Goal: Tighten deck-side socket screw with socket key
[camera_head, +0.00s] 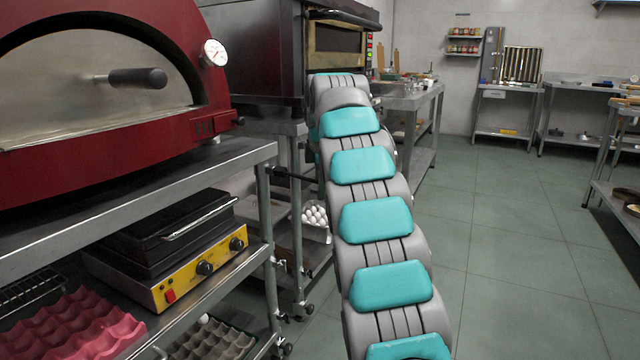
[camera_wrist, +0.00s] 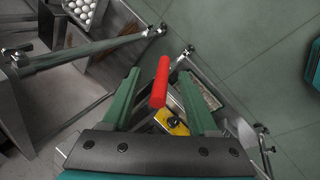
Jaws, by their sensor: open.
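In the wrist view, a red handle (camera_wrist: 160,82), which looks like the socket key's grip, stands between the two green fingers of my gripper (camera_wrist: 160,71). My gripper is open, with a gap between the handle and each finger. The key's shaft and tip do not show. No socket screw can be made out in either view. In the head view, a dark deck oven (camera_head: 255,50) stands behind a red domed oven (camera_head: 110,90). My arm reaches forward beside them and hides its own gripper and the key there.
A box of eggs (camera_head: 315,215) is low behind. Metal stand legs and casters are close to my gripper. Open floor (camera_head: 510,250) lies right.

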